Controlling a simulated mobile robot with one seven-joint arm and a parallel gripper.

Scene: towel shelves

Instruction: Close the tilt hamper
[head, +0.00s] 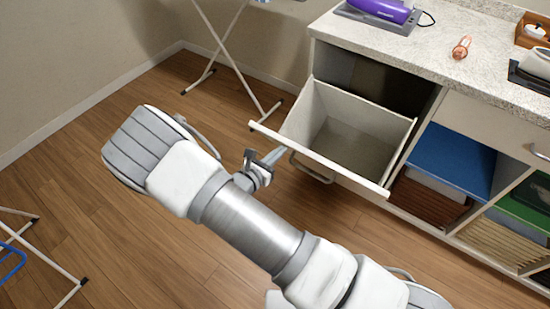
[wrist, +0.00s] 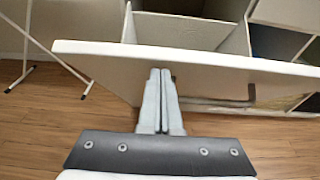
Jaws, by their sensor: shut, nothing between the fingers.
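The tilt hamper (head: 335,178) is tilted open, out of the left end of the counter unit, and its inside looks empty. Its front panel shows its top edge in the wrist view (wrist: 200,57), with part of a metal handle at right. The handle (head: 311,168) is on the panel's outer face. My gripper (head: 276,154) is shut and empty. It is at the outer face of the panel, left of the handle. In the wrist view the closed fingertips (wrist: 160,72) overlap the panel just below its top edge; I cannot tell whether they touch it.
The counter (head: 430,50) holds a purple iron (head: 382,10) and a small orange item (head: 462,47). Shelves with folded towels (head: 450,160) stand right of the hamper. White rack legs (head: 235,50) are behind at left.

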